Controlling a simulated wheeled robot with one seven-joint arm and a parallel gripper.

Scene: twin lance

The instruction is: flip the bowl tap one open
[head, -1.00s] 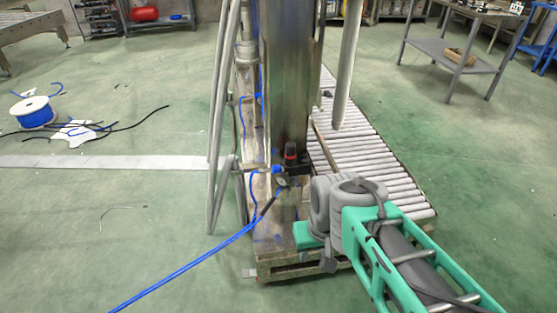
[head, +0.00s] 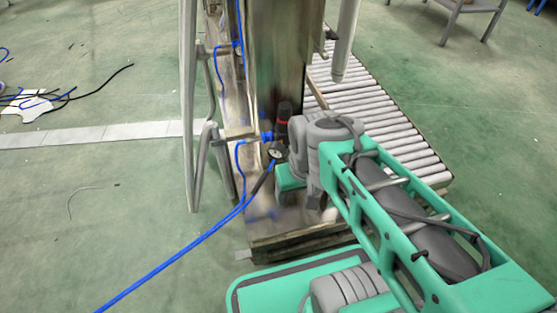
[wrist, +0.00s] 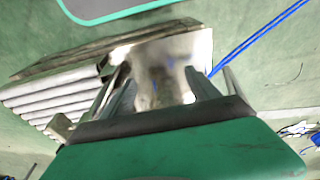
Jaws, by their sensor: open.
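A dark air unit with a red ring (head: 283,122) is mounted low on the steel column in the head view, with a round gauge (head: 276,153) below it and blue hoses joining it. I cannot make out the bowl tap itself; my arm covers the area right of the unit. My gripper (wrist: 160,90) is open in the wrist view, its two fingers apart with nothing seen held. Between and beyond the fingers is a blurred, shiny steel surface (wrist: 155,62). In the head view my wrist is close beside the air unit, on its right, and the fingertips are hidden.
The steel column (head: 278,60) stands on a low base with a worn front edge (head: 305,243). A roller conveyor (head: 385,130) lies behind right. Grey pipes (head: 188,90) rise at the left. A blue hose (head: 175,258) crosses the floor; open green floor lies left.

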